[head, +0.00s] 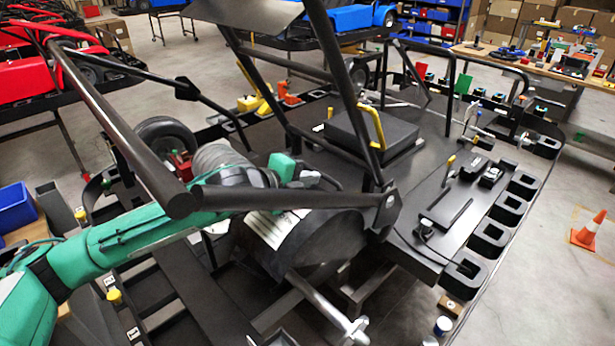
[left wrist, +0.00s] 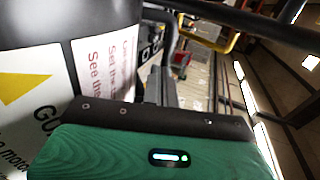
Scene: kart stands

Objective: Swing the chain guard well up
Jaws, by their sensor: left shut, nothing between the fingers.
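The chain guard appears to be the dark rounded cover (head: 318,245) with a white label, low in the middle of the kart in the head view. In the left wrist view, a dark cover with white label panels (left wrist: 92,70) fills the left side; part of a yellow triangle and the letters "GU" show. My left gripper (head: 312,179) is shut and empty, just above the cover's upper edge. Whether it touches the cover cannot be told. Its green housing fills the bottom of the wrist view and its fingertips are hidden there. My right gripper is in neither view.
Black frame tubes (head: 290,196) cross close around my left wrist. A black seat-like block (head: 372,135) with a yellow handle (head: 371,127) stands behind. A flat black deck (head: 452,203) with small parts lies to the right. An orange cone (head: 588,232) stands on the floor.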

